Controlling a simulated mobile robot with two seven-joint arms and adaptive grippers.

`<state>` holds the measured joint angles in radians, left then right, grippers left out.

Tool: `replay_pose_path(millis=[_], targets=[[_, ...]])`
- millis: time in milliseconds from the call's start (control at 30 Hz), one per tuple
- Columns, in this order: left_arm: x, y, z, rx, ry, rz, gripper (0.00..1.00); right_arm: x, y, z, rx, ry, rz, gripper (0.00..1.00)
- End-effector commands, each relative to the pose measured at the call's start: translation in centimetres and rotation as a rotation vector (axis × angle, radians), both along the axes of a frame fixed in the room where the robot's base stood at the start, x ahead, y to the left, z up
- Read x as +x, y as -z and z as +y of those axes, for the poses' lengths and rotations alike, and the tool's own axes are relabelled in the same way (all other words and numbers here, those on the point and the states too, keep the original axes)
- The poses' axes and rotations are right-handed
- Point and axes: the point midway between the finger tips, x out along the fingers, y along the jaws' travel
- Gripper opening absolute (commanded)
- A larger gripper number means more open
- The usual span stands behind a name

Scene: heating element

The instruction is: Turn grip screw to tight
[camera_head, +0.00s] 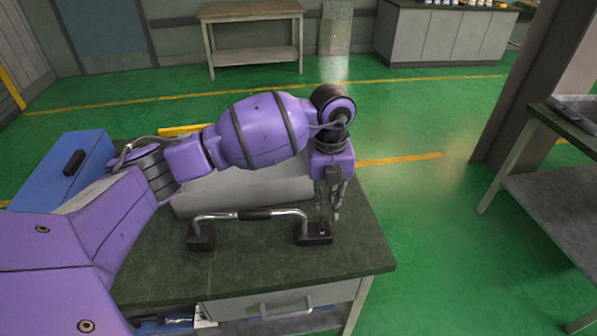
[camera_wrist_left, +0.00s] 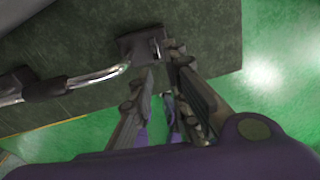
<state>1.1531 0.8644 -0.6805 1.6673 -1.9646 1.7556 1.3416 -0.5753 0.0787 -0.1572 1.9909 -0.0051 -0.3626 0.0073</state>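A device with a bent silver tube and a black middle grip (camera_head: 255,215) stands on the dark tabletop. The tube joins a black block (camera_head: 200,238) at the left and another black block (camera_head: 313,235) at the right. My left gripper (camera_head: 329,210) points down at the right block's far right side. In the left wrist view the gripper (camera_wrist_left: 161,66) has its fingers apart, with the tips close to that block (camera_wrist_left: 134,46) and a small shiny part (camera_wrist_left: 156,46) on it. I cannot tell whether the fingers touch it. A separate grip screw is not clearly distinguishable. My right gripper is out of view.
The dark workbench (camera_head: 250,268) has bare room in front of the device and a drawer below. A grey box-like thing (camera_head: 190,205) lies behind the device, under my left arm. A blue case (camera_head: 62,172) is at the left. Green floor lies right of the bench edge.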

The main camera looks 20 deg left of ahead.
Motion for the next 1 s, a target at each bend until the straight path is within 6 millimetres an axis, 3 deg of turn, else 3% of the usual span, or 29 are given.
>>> replay_pose_path(millis=[167,400,600,933,1000], targets=[[0.5,0.5,0.8,0.036,-0.017,-0.011,0.16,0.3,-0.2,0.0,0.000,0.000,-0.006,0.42],[0.4,4.4,0.7,0.033,-0.015,-0.009,0.16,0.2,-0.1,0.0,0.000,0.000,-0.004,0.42],[0.5,6.7,0.7,0.030,-0.015,-0.012,0.16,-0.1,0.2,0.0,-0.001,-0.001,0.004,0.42],[0.5,7.2,0.7,0.031,-0.014,-0.014,0.16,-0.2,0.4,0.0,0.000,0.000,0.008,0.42],[0.5,7.1,0.7,0.030,-0.014,-0.013,0.09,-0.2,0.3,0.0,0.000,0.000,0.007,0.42]])
